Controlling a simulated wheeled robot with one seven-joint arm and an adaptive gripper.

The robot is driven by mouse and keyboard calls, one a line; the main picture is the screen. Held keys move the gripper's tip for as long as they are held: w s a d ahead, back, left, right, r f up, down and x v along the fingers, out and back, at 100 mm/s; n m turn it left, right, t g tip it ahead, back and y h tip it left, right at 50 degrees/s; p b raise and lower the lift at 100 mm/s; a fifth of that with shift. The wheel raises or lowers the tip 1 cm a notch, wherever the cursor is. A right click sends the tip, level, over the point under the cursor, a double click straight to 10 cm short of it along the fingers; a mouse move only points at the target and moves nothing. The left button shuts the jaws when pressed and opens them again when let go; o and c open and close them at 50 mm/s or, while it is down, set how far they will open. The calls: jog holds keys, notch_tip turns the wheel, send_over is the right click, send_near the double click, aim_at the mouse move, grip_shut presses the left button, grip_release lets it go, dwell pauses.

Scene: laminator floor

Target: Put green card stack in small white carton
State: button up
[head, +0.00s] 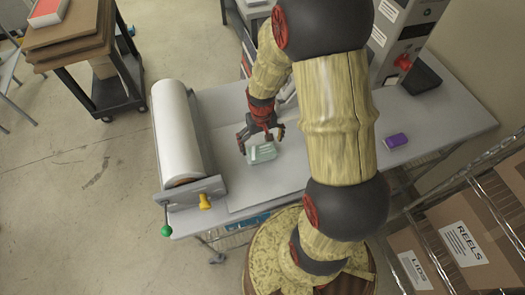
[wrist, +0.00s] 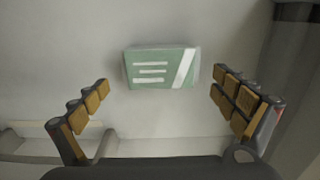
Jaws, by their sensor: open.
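The green card stack (head: 262,153) lies on the grey work table, to the right of the white roll. It is pale green with white stripes, and the wrist view shows its face (wrist: 160,68) with lines of white print. My gripper (head: 262,138) is open right by the stack in the head view. In the wrist view, the fingers (wrist: 160,105) are spread wide and the stack lies ahead between them, not gripped. I cannot pick out a small white carton for certain; my arm hides part of the table behind it.
A large white roll (head: 180,130) on a stand with a yellow knob takes up the table's left end. A purple block (head: 396,141) lies at the right. Shelves with brown boxes (head: 465,240) stand at lower right. The table (head: 235,190) in front of the stack is clear.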

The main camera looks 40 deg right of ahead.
aim_at(262, 150)
jog(key=shift+s+f+p, duration=0.1)
jog(key=shift+f+p, duration=0.35)
jog(key=shift+f, duration=1.85)
jog(key=shift+a, duration=0.1)
jog(key=shift+c, duration=0.3)
jog(key=c, duration=1.4)
jog(key=shift+r, duration=0.1)
